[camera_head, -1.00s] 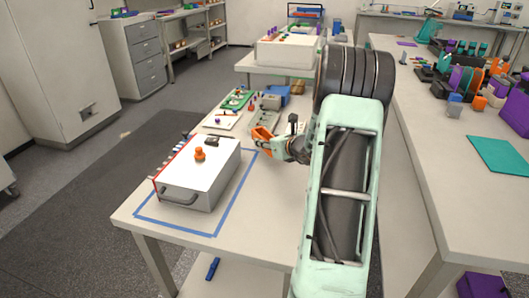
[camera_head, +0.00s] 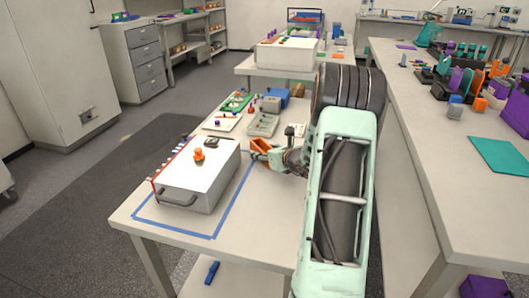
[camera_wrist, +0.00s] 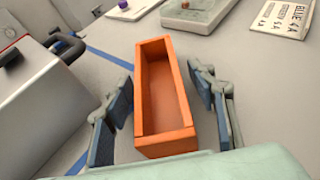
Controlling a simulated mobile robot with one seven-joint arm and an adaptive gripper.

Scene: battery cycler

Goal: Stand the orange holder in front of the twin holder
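The orange holder (camera_wrist: 165,95), an open-topped long box, lies between the two blue-padded fingers of my gripper (camera_wrist: 163,88) in the wrist view. A gap shows between the right finger and the holder; the left finger is very close to the other side. The fingers look spread, and contact there cannot be made out. In the head view the holder (camera_head: 268,152) is at the tip of my arm, right of the white box, over the table. I cannot identify the twin holder with certainty in either view.
A white box with a handle (camera_head: 200,180) stands inside blue tape at left. A grey tray (camera_head: 263,124) and a printed card (camera_wrist: 283,18) lie beyond the holder. Bare tabletop (camera_head: 255,215) lies nearer. The right-hand bench carries several coloured parts and a teal mat (camera_head: 500,155).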

